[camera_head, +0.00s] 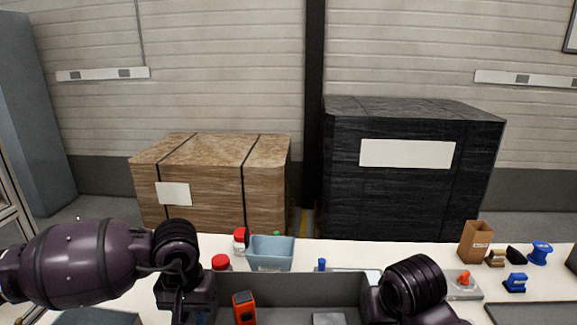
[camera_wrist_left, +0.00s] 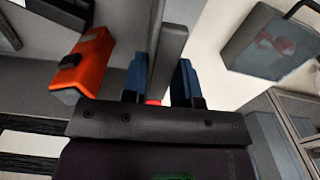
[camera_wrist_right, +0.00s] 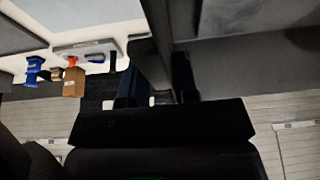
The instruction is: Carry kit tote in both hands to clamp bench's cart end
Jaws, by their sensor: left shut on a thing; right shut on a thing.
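The kit tote (camera_head: 290,285) is a dark grey open box, low in the middle of the head view; its near part is cut off. An orange-and-black tool (camera_head: 243,308) and a grey block (camera_head: 328,319) lie inside it. My left gripper (camera_wrist_left: 160,82) is shut on one wall of the tote (camera_wrist_left: 168,45), its blue fingers on either side. My right gripper (camera_wrist_right: 155,82) is shut on another wall (camera_wrist_right: 148,55). In the head view the wrists hide both grips. A white-topped bench (camera_head: 410,258) stretches behind the tote; I cannot tell which end is the cart end.
On the bench stand a light blue bin (camera_head: 270,252), red-capped bottles (camera_head: 220,263), a small blue item (camera_head: 321,264), a brown box (camera_head: 475,241) and blue parts (camera_head: 516,283). A dark mat (camera_head: 535,315) lies front right. Wrapped brown (camera_head: 215,180) and black (camera_head: 410,195) crates stand behind.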

